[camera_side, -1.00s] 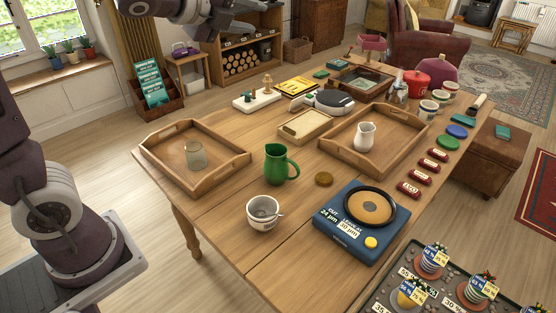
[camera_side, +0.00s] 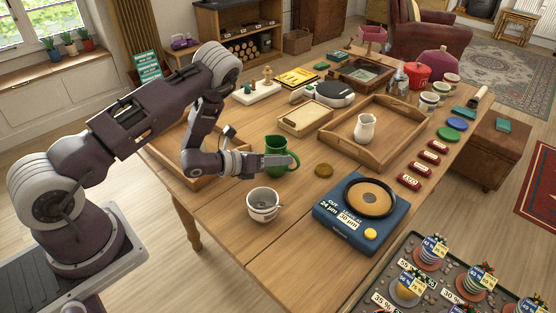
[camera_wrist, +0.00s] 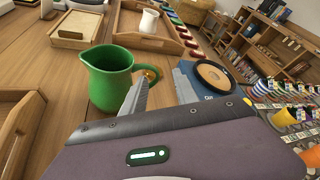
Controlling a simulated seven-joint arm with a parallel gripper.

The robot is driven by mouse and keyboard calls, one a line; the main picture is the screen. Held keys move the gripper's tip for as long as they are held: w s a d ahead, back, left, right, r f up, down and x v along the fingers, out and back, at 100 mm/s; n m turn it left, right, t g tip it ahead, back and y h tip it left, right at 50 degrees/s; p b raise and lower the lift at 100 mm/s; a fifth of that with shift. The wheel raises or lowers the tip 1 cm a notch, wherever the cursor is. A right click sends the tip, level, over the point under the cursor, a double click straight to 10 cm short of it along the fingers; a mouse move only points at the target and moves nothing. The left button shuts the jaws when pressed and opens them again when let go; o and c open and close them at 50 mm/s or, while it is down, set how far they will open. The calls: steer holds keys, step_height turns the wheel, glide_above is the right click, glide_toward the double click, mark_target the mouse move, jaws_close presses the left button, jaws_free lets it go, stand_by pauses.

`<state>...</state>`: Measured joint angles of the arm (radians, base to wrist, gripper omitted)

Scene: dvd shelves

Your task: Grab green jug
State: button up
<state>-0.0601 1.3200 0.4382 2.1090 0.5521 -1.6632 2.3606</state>
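The green jug (camera_side: 275,146) stands upright on the wooden table. In the side view my gripper (camera_side: 282,163) is low in front of it, and its fingers cover part of the jug's middle. In the wrist view the jug (camera_wrist: 108,80) is left of centre, with its handle towards the right. There my gripper (camera_wrist: 161,80) shows two fingers spread apart with a gap between them. The left finger overlaps the jug's edge near the handle. I cannot tell whether it touches the jug. Nothing is held.
A white cup (camera_side: 262,206) with a spoon stands close in front of the gripper. A blue scale-like device (camera_side: 362,213) is at the right. A wooden tray holds a white pitcher (camera_side: 365,127). A brown disc (camera_side: 323,170) lies right of the jug, with bare table around it.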

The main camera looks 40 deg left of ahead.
mark_target(298, 159)
steer(key=x, duration=0.3)
steer(key=f+x, duration=0.1)
steer(key=x, duration=0.3)
steer(key=shift+w+a+f, duration=0.15)
steer(key=shift+f, duration=0.05)
jaws_close()
stand_by(1.1)
